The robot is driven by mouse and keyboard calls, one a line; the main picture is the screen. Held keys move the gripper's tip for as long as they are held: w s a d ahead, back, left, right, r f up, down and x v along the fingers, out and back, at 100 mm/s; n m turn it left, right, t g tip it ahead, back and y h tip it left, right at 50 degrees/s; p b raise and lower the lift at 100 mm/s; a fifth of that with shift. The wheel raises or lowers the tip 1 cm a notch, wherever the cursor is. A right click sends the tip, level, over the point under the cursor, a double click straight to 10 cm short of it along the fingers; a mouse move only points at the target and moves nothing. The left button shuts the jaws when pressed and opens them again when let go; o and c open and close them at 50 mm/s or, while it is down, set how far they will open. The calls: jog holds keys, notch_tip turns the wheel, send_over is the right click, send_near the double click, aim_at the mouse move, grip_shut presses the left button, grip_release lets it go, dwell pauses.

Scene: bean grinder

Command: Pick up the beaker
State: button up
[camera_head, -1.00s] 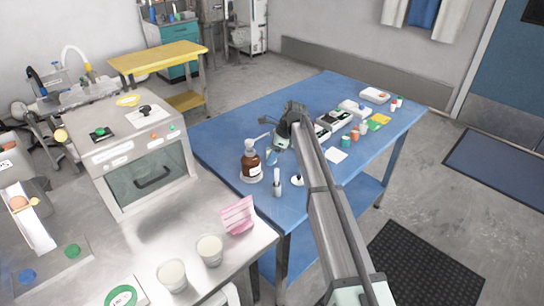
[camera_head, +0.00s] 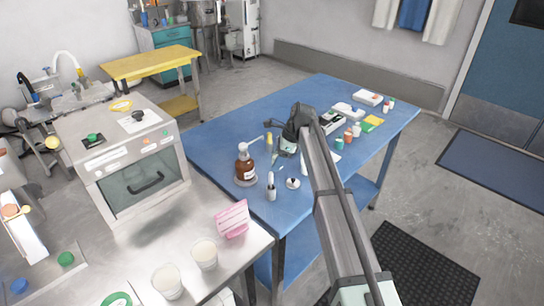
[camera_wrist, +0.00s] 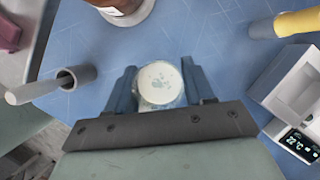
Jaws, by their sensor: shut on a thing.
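The beaker (camera_wrist: 159,88) is a small round vessel with a white top surface marked by grey-blue specks. In the wrist view it sits between the two blue fingers of my gripper (camera_wrist: 159,72), which is shut on it. In the head view my gripper (camera_head: 288,138) is over the blue table, just right of the brown bottle. There the beaker is mostly hidden by the gripper and small. I cannot tell whether its base touches the table.
The brown bottle (camera_head: 246,170) stands left of my gripper. A grey holder with a rod (camera_wrist: 70,80) is nearby. A white device with a display (camera_wrist: 292,92) and a yellow cylinder (camera_wrist: 298,22) are at right. The blue table (camera_head: 225,135) has free room at far left.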

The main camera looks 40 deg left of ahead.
jog(key=shift+d, duration=5.8)
jog(key=shift+d, duration=0.15)
jog(key=shift+a+r, duration=0.25)
jog(key=w+a+r, duration=0.3)
jog(key=a+r, duration=0.1)
jog(key=r, duration=0.1)
jog(key=w, duration=1.8)
jog(key=shift+w+d+f, duration=0.1)
jog(key=shift+d+f, duration=0.05)
jog(key=shift+f, duration=1.95)
jog(key=shift+w+d+f, duration=0.1)
jog(key=shift+f, duration=1.95)
jog(key=shift+f, duration=0.1)
